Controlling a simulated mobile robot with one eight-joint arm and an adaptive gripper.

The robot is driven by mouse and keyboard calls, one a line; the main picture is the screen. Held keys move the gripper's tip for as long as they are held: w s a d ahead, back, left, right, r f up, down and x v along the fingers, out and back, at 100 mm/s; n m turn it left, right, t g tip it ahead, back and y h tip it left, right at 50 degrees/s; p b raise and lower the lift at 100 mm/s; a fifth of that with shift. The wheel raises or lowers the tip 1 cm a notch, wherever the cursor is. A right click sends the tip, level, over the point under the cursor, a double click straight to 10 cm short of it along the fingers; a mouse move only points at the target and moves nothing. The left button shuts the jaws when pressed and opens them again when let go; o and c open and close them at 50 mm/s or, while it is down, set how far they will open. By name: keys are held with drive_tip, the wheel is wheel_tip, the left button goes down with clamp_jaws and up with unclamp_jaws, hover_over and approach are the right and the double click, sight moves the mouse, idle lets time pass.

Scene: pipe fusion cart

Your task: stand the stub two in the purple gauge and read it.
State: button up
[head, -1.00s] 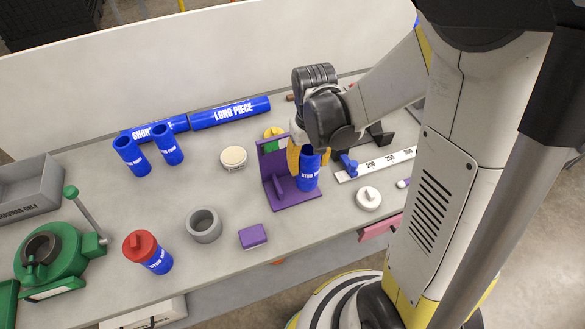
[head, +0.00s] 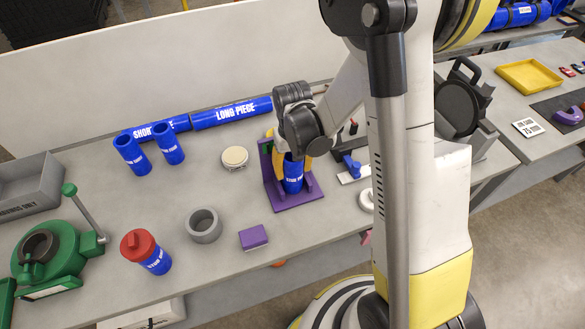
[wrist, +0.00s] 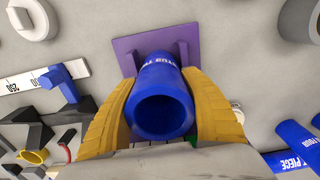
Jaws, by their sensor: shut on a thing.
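My gripper (head: 296,158) is shut on a blue stub (head: 292,178), with one yellow finger on each side of it. The stub is upright over the base of the purple gauge (head: 299,201), close to the gauge's upright plate (head: 267,170). I cannot tell whether its bottom touches the base. In the wrist view the stub (wrist: 160,105) shows its open end, with part of its white lettering, between the fingers; the purple gauge (wrist: 127,50) lies beyond it. My gripper and the stub hide most of the gauge's plate and any reading on it.
Two blue stubs (head: 131,155) stand at the back left, near the short and long pieces (head: 232,112). A red-capped stub (head: 157,262), grey ring (head: 204,226) and purple block (head: 253,237) are in front. A white ruler with a blue slider (head: 352,166) is right of the gauge.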

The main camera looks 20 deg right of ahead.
drive_tip(key=shift+f, duration=0.2)
drive_tip(key=o, duration=1.3)
drive_tip(key=shift+r, duration=0.15)
wheel_tip(320, 180, up, 12)
drive_tip(key=p, duration=0.2)
drive_tip(key=shift+r+p, duration=0.15)
drive_tip(key=shift+p, duration=0.15)
drive_tip(key=s+r+t, duration=0.7)
drive_tip(key=s+r, duration=0.5)
drive_tip(key=r, duration=0.1)
drive_tip(key=shift+s, duration=0.3)
